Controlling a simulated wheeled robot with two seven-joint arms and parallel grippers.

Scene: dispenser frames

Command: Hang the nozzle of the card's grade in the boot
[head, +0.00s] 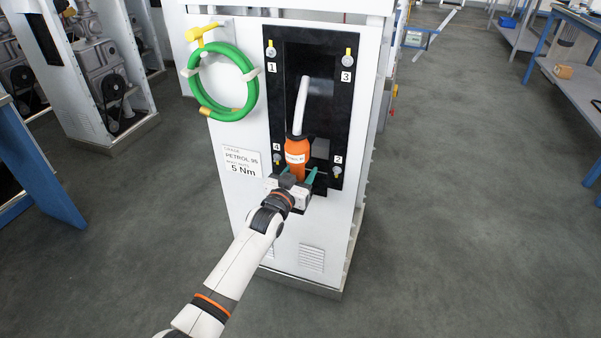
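An orange nozzle (297,151) with a pale spout (301,100) stands upright, spout up, in front of the black boot plate (275,110) on the white dispenser. Its white label is too small to read. The card (241,162) on the dispenser reads PETROL 95 and 5 Nm. My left gripper (298,174) is at the nozzle's lower end. Its green fingers stand apart on either side of the orange body and look open. How the nozzle's lower end rests is partly hidden by the gripper. My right gripper is not in view.
A green coiled hose (198,96) with a yellow end (201,32) hangs left of the plate. Several numbered studs sit at the plate's corners. A blue-framed bench (557,33) stands at the right, with open floor between. Pump machinery (106,75) stands at the left.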

